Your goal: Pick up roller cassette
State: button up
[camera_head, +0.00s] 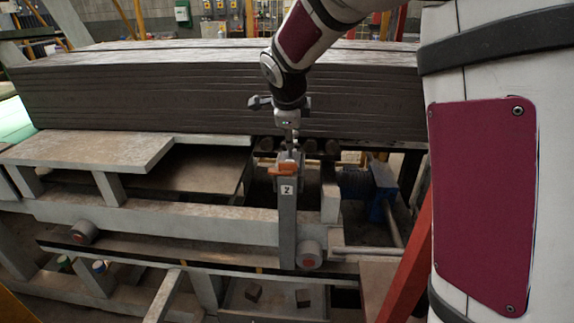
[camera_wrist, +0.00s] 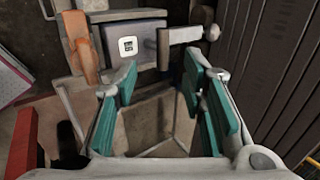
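A grey block with a white square code label, which looks like the roller cassette (camera_wrist: 152,58), is ahead of my gripper (camera_wrist: 162,85) in the wrist view. An orange part (camera_wrist: 80,45) is at its left and a grey rod with a round knob (camera_wrist: 185,35) at its right. My gripper's teal-padded fingers are spread wide with nothing between them. In the head view my gripper (camera_head: 289,138) points down just above the top of a grey upright post (camera_head: 287,225) with an orange clamp (camera_head: 283,169) and a number label. Contact cannot be told.
A tall stack of dark slabs (camera_head: 200,90) stands close behind my gripper. A grey frame (camera_head: 180,220) and a flat plate (camera_head: 90,150) are to the left. A blue machine part (camera_head: 381,190) and a red-orange beam (camera_head: 408,270) are to the right.

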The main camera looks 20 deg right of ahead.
jog(key=p, duration=0.1)
send_over(290, 159)
jog(key=shift+f, duration=2.1)
jog(key=shift+c, duration=0.6)
jog(key=shift+s, duration=0.1)
grip_shut()
